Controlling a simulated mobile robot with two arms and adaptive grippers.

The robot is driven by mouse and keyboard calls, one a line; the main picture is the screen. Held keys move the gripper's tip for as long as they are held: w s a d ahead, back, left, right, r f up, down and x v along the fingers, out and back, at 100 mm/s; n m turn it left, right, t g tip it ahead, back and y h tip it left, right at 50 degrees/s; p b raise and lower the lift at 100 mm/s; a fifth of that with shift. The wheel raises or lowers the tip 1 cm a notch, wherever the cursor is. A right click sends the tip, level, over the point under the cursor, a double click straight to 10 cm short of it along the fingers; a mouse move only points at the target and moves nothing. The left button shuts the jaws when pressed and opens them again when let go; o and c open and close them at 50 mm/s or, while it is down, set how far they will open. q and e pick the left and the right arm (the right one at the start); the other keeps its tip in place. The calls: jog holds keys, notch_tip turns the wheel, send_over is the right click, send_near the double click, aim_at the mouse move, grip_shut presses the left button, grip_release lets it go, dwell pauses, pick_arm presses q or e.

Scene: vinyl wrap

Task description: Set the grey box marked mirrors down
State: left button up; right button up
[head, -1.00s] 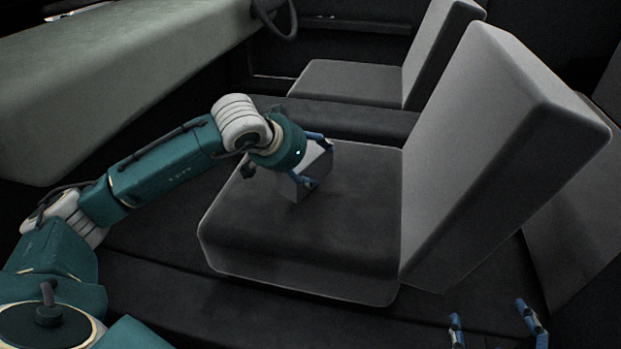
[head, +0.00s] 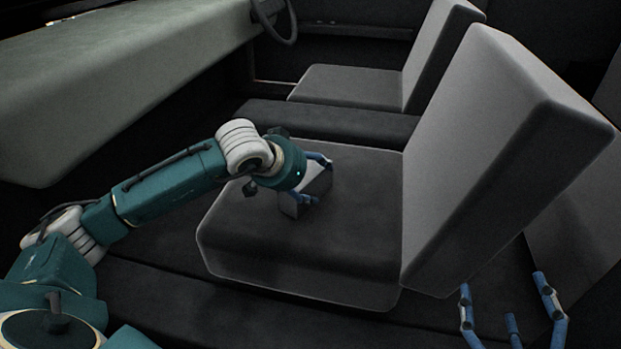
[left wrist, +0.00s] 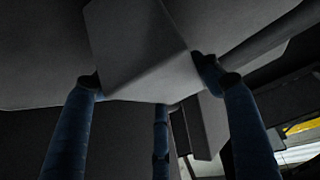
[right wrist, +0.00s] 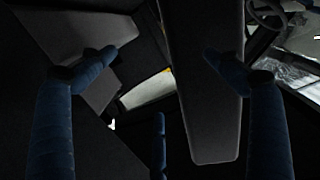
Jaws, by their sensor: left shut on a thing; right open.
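The grey box (head: 317,188) is between the blue fingers of my left gripper (head: 315,181), over the cushion of the nearer seat (head: 300,235). It looks low, at or just above the cushion; I cannot tell whether it touches. In the left wrist view the box (left wrist: 135,45) fills the upper middle, with the fingers of my left gripper (left wrist: 150,85) on both sides of it. No marking on the box is legible. My right gripper (head: 510,300) is open and empty at the lower right, in front of the seat; it also shows in the right wrist view (right wrist: 160,70).
The nearer seat's backrest (head: 500,150) rises to the right of the cushion. A second seat (head: 350,85) and a steering wheel (head: 277,18) are farther back. A pale dashboard (head: 100,90) runs along the upper left. The cushion's front and right parts are clear.

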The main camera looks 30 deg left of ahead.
pick_arm(q)
jog(key=o, duration=1.4)
pick_arm(e)
jog(key=shift+r, duration=0.25)
pick_arm(q)
jog(key=shift+r, duration=0.15)
jog(key=p+v, duration=0.1)
jog(key=v, duration=1.1)
jog(key=shift+p, duration=0.4)
pick_arm(e)
jog(key=s+d+f+g+h, duration=0.1)
jog(key=s+f+g, duration=0.3)
jog(key=f, duration=0.5)
jog(key=shift+d+f+g+h, duration=0.3)
jog(key=shift+d, duration=0.3)
